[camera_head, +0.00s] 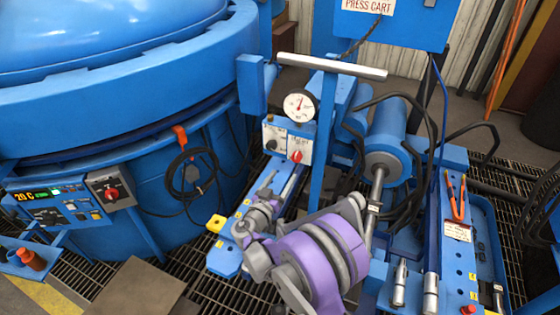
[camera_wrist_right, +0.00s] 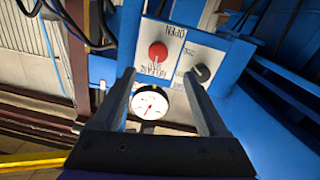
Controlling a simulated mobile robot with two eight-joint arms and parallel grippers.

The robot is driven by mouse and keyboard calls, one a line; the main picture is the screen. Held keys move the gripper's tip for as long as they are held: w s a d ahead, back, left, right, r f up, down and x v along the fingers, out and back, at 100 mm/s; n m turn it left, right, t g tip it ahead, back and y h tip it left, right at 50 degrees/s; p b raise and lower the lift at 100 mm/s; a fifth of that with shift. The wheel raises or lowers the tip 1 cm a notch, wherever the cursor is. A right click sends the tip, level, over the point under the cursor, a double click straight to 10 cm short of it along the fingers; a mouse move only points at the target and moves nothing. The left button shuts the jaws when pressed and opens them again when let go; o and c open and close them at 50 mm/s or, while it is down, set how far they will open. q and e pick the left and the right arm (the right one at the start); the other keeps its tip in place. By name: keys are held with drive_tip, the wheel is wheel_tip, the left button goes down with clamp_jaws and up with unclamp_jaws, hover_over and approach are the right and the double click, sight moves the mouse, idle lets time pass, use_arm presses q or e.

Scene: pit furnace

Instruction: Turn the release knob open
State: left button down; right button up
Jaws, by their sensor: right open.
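A small grey panel on the blue press cart carries a red knob (camera_head: 297,156) and a black knob (camera_head: 271,144). The lettering is too small and tilted to tell for sure which is the release knob. In the right wrist view the red knob (camera_wrist_right: 158,52) and black knob (camera_wrist_right: 202,73) lie beyond the fingertips, with the red one nearly centred between them. My right gripper (camera_head: 278,184) is open and empty, in front of and below the panel; its two fingers (camera_wrist_right: 160,75) stand wide apart and apart from both knobs. My left gripper is not in view.
A white dial gauge (camera_head: 299,105) and a grey-white crossbar handle (camera_head: 330,66) stand above the panel. A blue cylinder (camera_head: 388,135) and black hoses are at right. The large blue furnace (camera_head: 110,110) with its control box (camera_head: 62,206) fills the left. Dark grating covers the floor.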

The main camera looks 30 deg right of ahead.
sight(295, 159)
drive_tip(key=x, duration=1)
drive_tip(key=shift+d, duration=0.25)
clamp_jaws()
